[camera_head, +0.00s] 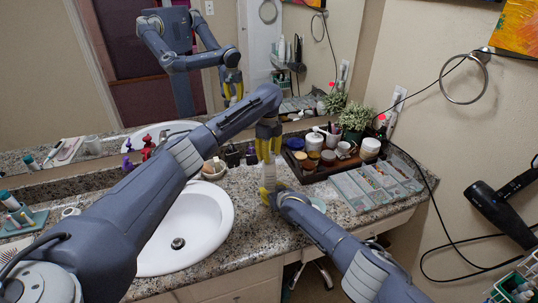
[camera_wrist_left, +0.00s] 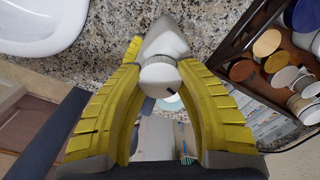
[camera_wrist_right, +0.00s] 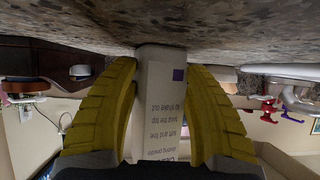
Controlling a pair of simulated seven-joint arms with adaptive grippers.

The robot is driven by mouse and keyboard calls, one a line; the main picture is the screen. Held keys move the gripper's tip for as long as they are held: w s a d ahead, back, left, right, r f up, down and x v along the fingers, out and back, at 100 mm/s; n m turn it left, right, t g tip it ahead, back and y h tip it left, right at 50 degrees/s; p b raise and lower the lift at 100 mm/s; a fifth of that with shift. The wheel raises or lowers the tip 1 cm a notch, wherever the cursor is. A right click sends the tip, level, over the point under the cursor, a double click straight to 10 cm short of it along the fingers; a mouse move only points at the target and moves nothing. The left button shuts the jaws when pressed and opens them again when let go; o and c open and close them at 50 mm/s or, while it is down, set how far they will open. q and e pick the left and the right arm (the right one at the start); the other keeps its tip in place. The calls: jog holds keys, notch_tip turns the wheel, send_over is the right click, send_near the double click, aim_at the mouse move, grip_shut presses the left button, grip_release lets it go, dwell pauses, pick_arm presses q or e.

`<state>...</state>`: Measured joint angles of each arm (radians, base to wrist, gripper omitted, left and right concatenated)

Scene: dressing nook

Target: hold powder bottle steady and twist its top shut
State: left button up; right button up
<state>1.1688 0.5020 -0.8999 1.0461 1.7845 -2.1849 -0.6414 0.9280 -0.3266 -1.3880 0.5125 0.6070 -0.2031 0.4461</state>
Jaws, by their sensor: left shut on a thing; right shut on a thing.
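The powder bottle is mostly hidden behind my grippers in the head view. In the right wrist view its pale body (camera_wrist_right: 160,105), with printed text and a small purple square, is between the yellow fingers of my right gripper (camera_wrist_right: 160,70). My right gripper (camera_head: 268,188) comes in low from the right and is shut on the body at the counter. My left gripper (camera_head: 267,155) points down from above and is shut on the top. In the left wrist view the round pale top (camera_wrist_left: 160,77) lies between its yellow fingers.
The sink (camera_head: 190,230) is left of the grippers. A dark tray (camera_head: 315,172) of jars and a segmented case (camera_head: 375,185) stand to the right. A hair dryer (camera_head: 497,215) hangs on the right wall.

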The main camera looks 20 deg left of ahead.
dwell(0.5)
pick_arm(q)
jog(key=o, duration=1.3)
notch_tip(320, 180, up, 12)
jog(key=shift+s+f, duration=0.1)
pick_arm(e)
jog(key=o, duration=0.9)
